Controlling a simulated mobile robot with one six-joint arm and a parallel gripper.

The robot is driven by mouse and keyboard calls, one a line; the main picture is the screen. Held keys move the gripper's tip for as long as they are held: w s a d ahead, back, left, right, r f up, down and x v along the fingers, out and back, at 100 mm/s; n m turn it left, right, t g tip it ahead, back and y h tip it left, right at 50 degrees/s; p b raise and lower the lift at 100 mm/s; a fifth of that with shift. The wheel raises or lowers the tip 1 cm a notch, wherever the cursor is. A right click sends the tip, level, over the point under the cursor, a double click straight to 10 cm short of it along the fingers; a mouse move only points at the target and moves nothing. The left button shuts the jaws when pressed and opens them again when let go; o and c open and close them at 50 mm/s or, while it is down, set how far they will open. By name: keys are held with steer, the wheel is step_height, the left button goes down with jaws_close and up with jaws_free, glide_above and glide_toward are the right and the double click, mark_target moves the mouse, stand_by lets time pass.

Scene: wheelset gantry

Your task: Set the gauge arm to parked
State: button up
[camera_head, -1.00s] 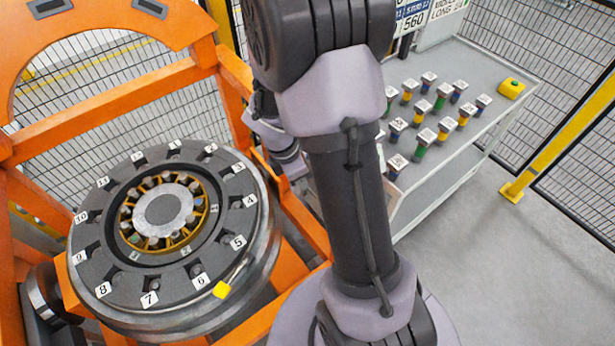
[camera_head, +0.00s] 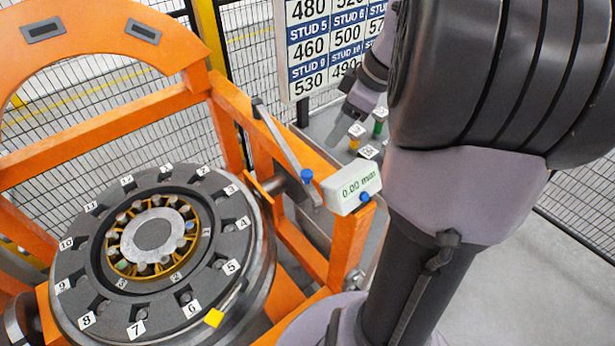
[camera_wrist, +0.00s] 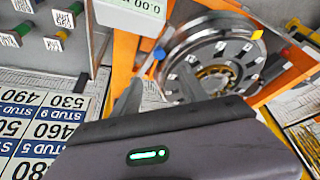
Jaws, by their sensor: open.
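The gauge arm (camera_head: 285,145) is a slim grey bar with a blue knob (camera_head: 306,175), on the orange gantry frame beside the wheel. It slopes from a dark end at upper left down to the right. A readout box (camera_head: 355,188) next to its lower end shows 0.00 mm. In the wrist view, the blue knob (camera_wrist: 159,53) and readout box (camera_wrist: 130,15) lie beyond my gripper (camera_wrist: 158,90). My gripper is open, apart from the gauge arm, with nothing seen between its fingers.
The wheel (camera_head: 150,260) with numbered positions and a yellow tag (camera_head: 214,318) lies left of the gauge. Orange gantry beams (camera_head: 300,245) surround it. A stud chart (camera_head: 330,45) stands behind. Coloured studs (camera_head: 357,135) stand on a bench behind my arm.

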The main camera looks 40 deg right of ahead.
mark_target(307, 172)
steer(key=b+x, duration=0.4)
steer(key=x, duration=1.3)
jaws_close()
stand_by(0.6)
